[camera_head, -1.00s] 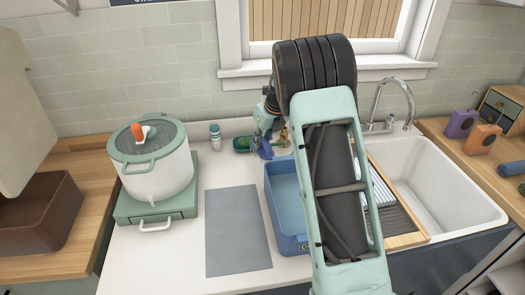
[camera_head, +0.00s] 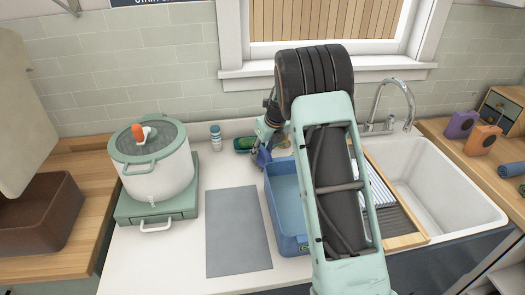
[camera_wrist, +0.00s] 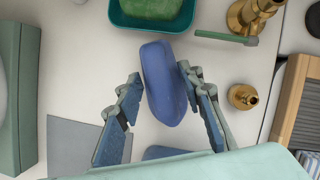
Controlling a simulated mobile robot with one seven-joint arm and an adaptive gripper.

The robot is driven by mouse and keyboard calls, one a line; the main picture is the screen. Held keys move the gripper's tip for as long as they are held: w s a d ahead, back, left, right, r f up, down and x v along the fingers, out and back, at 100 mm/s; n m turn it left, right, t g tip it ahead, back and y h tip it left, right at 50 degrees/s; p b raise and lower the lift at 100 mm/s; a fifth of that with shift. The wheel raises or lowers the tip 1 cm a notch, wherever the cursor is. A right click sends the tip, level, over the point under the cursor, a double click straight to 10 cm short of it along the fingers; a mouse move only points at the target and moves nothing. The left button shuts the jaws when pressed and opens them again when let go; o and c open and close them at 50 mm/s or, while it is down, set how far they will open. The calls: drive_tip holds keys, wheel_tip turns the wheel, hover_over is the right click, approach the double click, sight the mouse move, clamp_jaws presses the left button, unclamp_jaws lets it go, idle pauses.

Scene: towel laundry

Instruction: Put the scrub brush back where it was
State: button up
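The scrub brush (camera_wrist: 163,85) shows as a smooth, long blue body in the wrist view, over the white counter. My gripper (camera_wrist: 158,76) has its two fingers apart, one on each side of the brush. In the head view my gripper (camera_head: 262,155) is low over the counter behind the blue basin, and my arm partly covers this area. The brush's underside is hidden, so I cannot tell whether it rests on the counter.
A teal dish (camera_wrist: 198,33) with a green block (camera_wrist: 150,6) lies just beyond the brush. Brass fittings (camera_wrist: 243,97) stand to the right. The blue basin (camera_head: 284,193), grey mat (camera_head: 237,230), pot (camera_head: 158,172) and sink (camera_head: 440,185) surround the work area.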

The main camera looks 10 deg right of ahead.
drive_tip(key=v, duration=1.2)
drive_tip(key=shift+r+b, duration=0.15)
drive_tip(key=shift+b, duration=0.25)
drive_tip(key=shift+d, duration=0.1)
